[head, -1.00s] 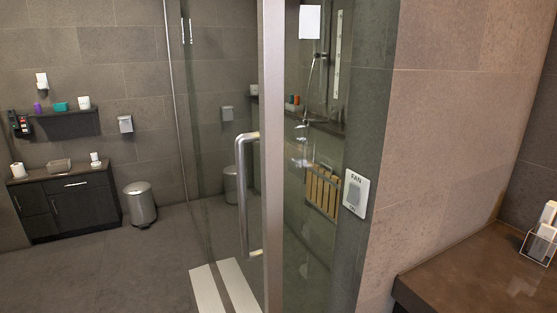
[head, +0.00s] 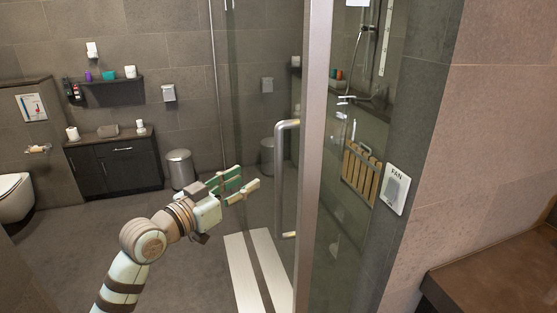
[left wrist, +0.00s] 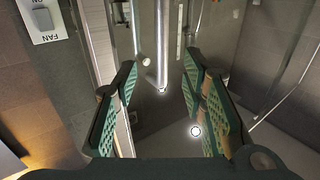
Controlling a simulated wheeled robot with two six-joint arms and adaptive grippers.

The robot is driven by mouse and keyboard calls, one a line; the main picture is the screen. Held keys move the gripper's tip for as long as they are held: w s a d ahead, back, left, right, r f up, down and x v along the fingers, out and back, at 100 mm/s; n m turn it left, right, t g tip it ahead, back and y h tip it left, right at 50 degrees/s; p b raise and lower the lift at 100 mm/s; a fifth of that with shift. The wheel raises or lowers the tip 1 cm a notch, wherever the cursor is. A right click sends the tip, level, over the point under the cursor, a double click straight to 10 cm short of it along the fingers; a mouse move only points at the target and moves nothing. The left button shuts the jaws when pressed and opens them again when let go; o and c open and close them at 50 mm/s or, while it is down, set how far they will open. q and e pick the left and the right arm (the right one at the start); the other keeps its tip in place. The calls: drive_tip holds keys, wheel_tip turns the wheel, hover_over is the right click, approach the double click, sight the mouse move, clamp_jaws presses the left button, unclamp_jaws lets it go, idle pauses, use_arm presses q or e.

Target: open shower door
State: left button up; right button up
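The glass shower door (head: 258,100) stands in the middle of the head view, with a grey metal edge frame (head: 313,130) on its right. Its handle (head: 281,180) is a vertical silver bar, bent at both ends. My left gripper (head: 248,182) is open and empty, a little left of the handle, with its fingers pointing at it. In the left wrist view the handle bar (left wrist: 162,50) shows beyond and between the open green-padded fingers, not touching them. I cannot tell whether the door is fully closed. My right gripper is not in view.
A fan switch (head: 397,189) is on the wall right of the door. A brown counter (head: 490,270) juts out at the lower right. A dark cabinet (head: 115,165), a bin (head: 180,168) and a toilet (head: 14,197) stand at the left. The floor between is clear.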

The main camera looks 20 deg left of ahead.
sight(276, 163)
use_arm(q)
drive_tip(key=x, duration=1.4)
drive_tip(key=shift+a+f, duration=0.2)
drive_tip(key=shift+c, duration=0.4)
clamp_jaws()
